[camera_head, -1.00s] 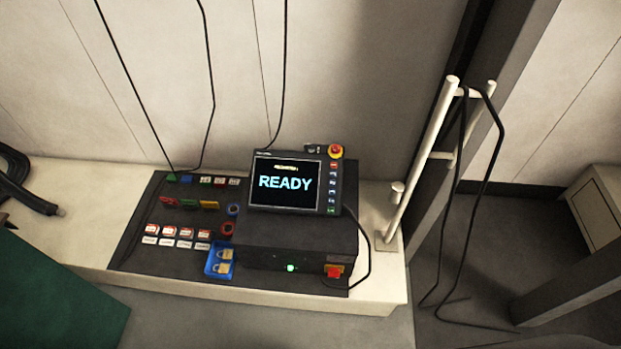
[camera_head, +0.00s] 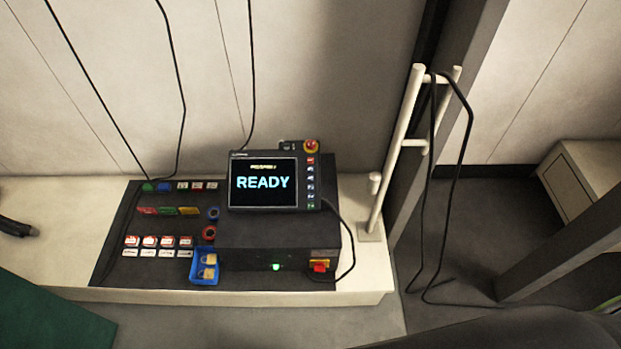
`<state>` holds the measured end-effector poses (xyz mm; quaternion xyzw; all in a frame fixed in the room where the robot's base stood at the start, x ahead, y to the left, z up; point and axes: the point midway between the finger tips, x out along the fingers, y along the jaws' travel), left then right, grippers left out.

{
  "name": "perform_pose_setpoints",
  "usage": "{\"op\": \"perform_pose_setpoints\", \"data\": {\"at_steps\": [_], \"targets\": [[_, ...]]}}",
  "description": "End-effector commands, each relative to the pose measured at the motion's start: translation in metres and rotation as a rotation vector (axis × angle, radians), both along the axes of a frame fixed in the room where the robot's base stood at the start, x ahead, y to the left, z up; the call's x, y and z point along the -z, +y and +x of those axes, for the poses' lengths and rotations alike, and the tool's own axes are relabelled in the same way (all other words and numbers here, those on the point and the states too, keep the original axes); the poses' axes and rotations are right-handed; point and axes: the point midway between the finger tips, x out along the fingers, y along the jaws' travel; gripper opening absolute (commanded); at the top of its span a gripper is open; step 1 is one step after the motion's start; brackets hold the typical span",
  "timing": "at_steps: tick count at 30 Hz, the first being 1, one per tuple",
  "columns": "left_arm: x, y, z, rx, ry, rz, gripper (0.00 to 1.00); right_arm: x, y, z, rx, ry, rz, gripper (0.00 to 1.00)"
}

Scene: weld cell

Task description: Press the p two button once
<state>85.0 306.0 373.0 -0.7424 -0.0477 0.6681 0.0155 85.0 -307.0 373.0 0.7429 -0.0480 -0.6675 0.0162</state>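The teach pendant (camera_head: 263,182) leans on a black control box (camera_head: 275,237) on the bench, and its screen reads READY. A column of small buttons (camera_head: 311,183) runs down the pendant's right edge, red at the top, several bluish ones in the middle and green at the bottom. Their labels are too small to read, so I cannot tell which is the p two button.
Left of the box lie coloured tags (camera_head: 168,211), red and white locks (camera_head: 149,241) and a blue tray (camera_head: 204,280) with padlocks. A white post rack (camera_head: 400,150) with hanging cables stands right of the pendant. A dark rounded shape (camera_head: 520,330) fills the bottom right.

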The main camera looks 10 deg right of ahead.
Motion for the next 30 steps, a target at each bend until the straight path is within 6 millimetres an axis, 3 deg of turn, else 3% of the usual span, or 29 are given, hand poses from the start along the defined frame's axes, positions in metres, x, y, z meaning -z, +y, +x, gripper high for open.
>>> {"op": "perform_pose_setpoints", "data": {"at_steps": [1, 5, 30], "targets": [[0.0, 0.0, -0.0002, 0.0, 0.0, 0.0, 0.0, 0.0, 0.0, 0.0002, 0.0, 0.0, 0.0, 0.17], [0.0, 0.0, -0.0002, 0.0, 0.0, 0.0, 0.0, 0.0, 0.0, 0.0002, 0.0, 0.0, 0.0, 0.0], [0.0, 0.0001, 0.0001, 0.0, -0.001, 0.0, 0.0, 0.0, 0.0003, 0.0001, 0.0, 0.0, 0.0, 0.0]]}}
